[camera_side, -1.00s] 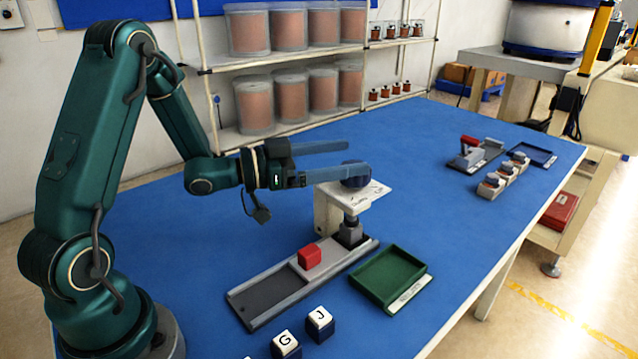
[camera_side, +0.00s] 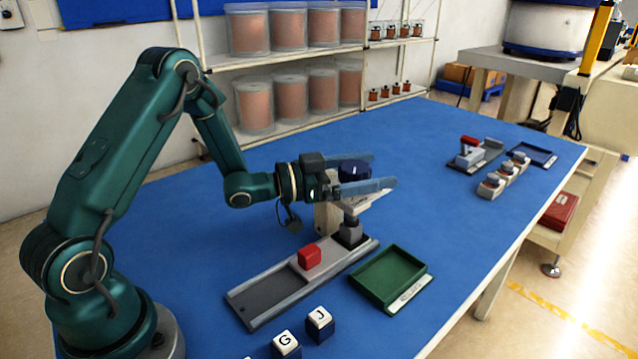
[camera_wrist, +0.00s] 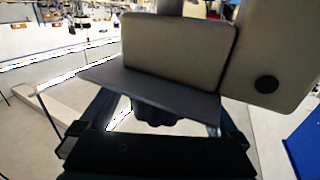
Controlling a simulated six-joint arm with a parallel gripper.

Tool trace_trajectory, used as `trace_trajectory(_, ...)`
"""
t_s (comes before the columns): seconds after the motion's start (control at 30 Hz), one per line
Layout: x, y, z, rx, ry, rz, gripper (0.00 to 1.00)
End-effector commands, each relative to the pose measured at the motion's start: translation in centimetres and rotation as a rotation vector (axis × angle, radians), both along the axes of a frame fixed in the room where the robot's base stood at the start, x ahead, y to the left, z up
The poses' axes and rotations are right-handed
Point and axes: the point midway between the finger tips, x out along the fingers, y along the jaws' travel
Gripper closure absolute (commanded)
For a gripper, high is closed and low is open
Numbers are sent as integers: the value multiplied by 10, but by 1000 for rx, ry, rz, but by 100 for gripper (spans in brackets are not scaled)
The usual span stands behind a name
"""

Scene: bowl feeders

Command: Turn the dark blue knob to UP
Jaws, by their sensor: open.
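The dark blue knob (camera_side: 355,168) sits on top of a pale stand (camera_side: 328,216) and has a light mark on its top. My gripper (camera_side: 384,169) is level at the knob, open, with one finger on its far side and one on its near side. I cannot tell whether either finger touches it. The near finger covers the knob's lower part and much of the stand's top plate, so its lettering is not readable. In the wrist view, a dark rounded shape shows between my fingers, partly hidden by a dark plate.
Below the stand is a grey slide track (camera_side: 262,300) with a red block (camera_side: 309,257). A green tray (camera_side: 390,279) lies to its right. White-topped lettered blocks (camera_side: 319,318) stand at the front. Small fixtures (camera_side: 504,174) stand farther right. Open blue table lies between.

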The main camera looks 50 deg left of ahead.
Motion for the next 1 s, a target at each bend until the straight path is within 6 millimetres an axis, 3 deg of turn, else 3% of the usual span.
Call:
trace_trajectory(0.07, 0, 0, 0, 0, 0, 0, 3)
trace_trajectory(0.3, 0, 0, 0, 0, 0, 0, 88)
trace_trajectory(0.67, 0, 1, -1, -1, 3, 62, 87)
trace_trajectory(1.0, 0, 4, -1, 0, 5, 306, 87)
